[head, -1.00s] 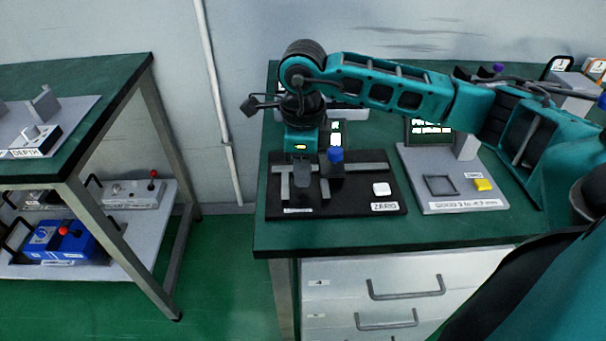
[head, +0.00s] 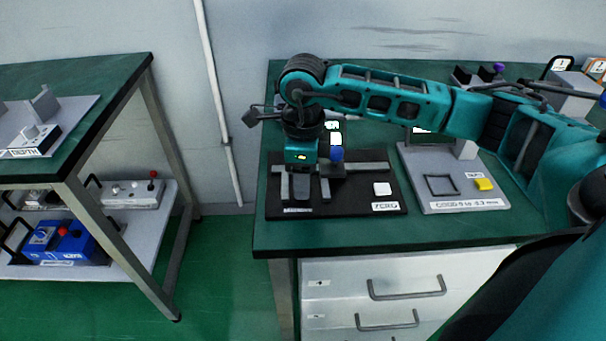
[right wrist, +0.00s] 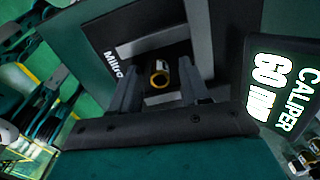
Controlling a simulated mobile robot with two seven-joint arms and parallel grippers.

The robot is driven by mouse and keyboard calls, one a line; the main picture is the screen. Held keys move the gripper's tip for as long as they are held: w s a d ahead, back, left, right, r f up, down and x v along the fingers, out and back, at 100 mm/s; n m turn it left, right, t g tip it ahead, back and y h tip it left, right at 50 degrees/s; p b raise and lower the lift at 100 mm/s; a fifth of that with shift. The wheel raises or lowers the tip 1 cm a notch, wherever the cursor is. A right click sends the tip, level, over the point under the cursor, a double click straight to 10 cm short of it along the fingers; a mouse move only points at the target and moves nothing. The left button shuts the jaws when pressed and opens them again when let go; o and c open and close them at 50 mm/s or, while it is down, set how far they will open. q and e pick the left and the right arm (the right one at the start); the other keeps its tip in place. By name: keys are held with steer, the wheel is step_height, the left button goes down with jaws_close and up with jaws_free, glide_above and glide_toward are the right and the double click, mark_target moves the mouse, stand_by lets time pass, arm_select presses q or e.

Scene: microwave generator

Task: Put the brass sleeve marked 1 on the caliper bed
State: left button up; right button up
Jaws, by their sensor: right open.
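The caliper (head: 342,203) is a black plate with grey jaws, a blue knob (head: 336,153) and a white ZERO button (head: 382,188). My right gripper (head: 301,182) points down over its bed, at the plate's left. In the right wrist view a small brass sleeve (right wrist: 159,76) shows between the two open fingers, with a gap on each side. It appears to be at the bed, its dark bore facing the camera. Its number cannot be read. In the head view the sleeve is hidden by the gripper. My left gripper is not in view.
A grey gauge plate (head: 455,203) with a square frame and a yellow button (head: 484,184) stands to the right. The caliper display (right wrist: 283,85) is close beside the gripper. A shelf bench (head: 100,90) stands left across a floor gap. Drawers are below.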

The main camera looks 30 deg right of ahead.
step_height(320, 180, up, 12)
steer(key=shift+r+p, duration=0.15)
steer(key=shift+p, duration=0.2)
stand_by(0.6)
